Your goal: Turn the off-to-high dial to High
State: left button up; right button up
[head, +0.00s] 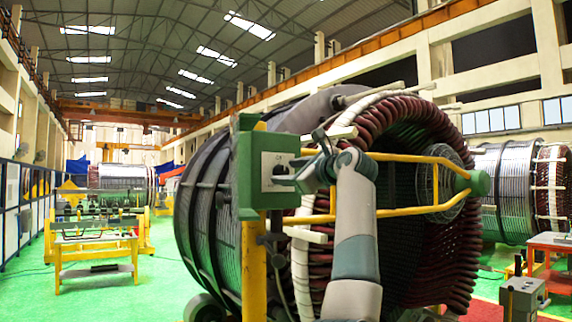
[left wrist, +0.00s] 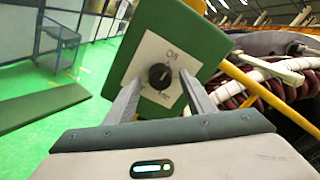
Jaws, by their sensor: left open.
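A green control box (head: 258,160) is mounted on a yellow post in front of the large stator. In the left wrist view the green box (left wrist: 205,40) carries a white plate (left wrist: 142,62) with a round black dial (left wrist: 160,76). "Off" is printed above the dial; the smaller marks below it are too small to read. I cannot tell for sure where its pointer stands. My left gripper (left wrist: 160,82) is open, its fingers on either side of the dial and apart from it. In the head view the left gripper (head: 290,175) is at the box's plate. My right gripper is not in view.
The large stator (head: 215,190) with dark red coils fills the middle behind the box. Yellow bars (head: 400,158) run beside my left arm. A yellow work table (head: 97,258) stands at the left on open green floor. A red table (head: 550,255) is at the far right.

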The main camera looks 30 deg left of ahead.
pick_arm(q)
jog(key=shift+w+a, duration=0.25)
jog(key=shift+a, duration=0.4)
jog(key=c, duration=1.1)
jog(key=shift+o, duration=0.2)
